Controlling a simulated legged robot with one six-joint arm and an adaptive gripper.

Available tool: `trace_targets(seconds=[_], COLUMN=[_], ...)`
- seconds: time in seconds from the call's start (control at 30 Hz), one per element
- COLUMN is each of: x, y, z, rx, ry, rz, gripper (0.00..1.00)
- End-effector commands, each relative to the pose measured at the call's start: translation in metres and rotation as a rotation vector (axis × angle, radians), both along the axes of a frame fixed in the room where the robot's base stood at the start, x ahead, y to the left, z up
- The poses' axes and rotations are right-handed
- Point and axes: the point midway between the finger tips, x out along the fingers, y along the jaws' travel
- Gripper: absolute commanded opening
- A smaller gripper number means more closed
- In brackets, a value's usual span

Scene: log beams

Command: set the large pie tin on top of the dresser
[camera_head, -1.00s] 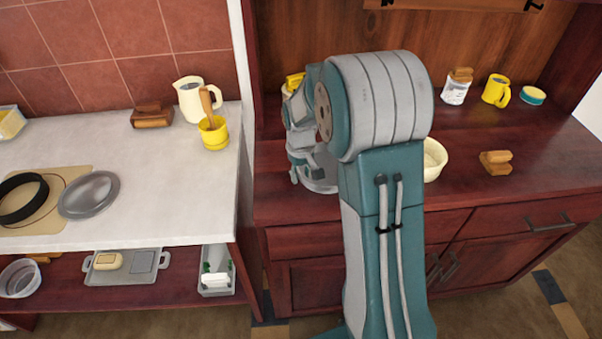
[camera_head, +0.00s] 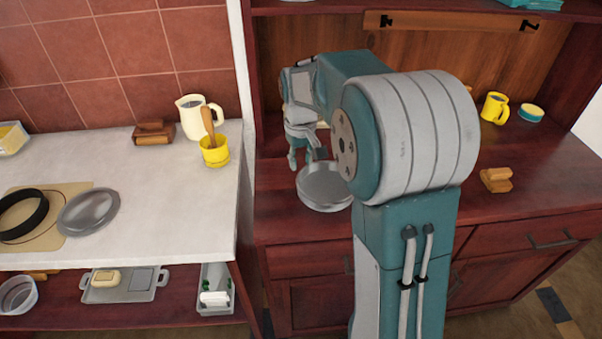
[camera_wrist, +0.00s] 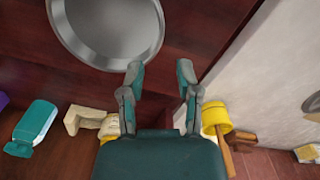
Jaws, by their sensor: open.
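The large pie tin (camera_head: 324,188) is a round grey metal pan. It sits upright on the dark red dresser top (camera_head: 275,205), near its front left. It also shows in the wrist view (camera_wrist: 108,25), cut off by the top edge. My gripper (camera_head: 306,157) is above and just behind the tin, fingers pointing down. In the wrist view my gripper (camera_wrist: 160,70) has its two fingers apart with nothing between them; the tin's rim lies just beyond the fingertips, apart from them. My arm hides part of the dresser top.
On the dresser are a yellow mug (camera_head: 494,108), a teal-and-cream tub (camera_head: 530,113) and a brown wooden object (camera_head: 496,180). The white counter (camera_head: 150,225) at left holds a grey lid (camera_head: 88,211), a yellow pot (camera_head: 215,152) and a cream pitcher (camera_head: 193,118). The dresser's right front is clear.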

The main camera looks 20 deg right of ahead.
Motion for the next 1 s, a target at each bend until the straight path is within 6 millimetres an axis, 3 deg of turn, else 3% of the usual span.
trace_targets(seconds=[0.17,0.27,0.6,0.8,1.0], x=[-0.005,-0.02,-0.105,-0.158,-0.208], y=[0.002,0.009,0.037,0.051,0.061], z=[0.013,0.029,0.081,0.094,0.092], rx=[-0.001,-0.004,-0.005,0.004,0.021], ry=[-0.01,-0.043,-0.211,-0.31,-0.407], rz=[-0.001,-0.006,-0.043,-0.064,-0.086], gripper=[0.43,0.43,0.43,0.43,0.43])
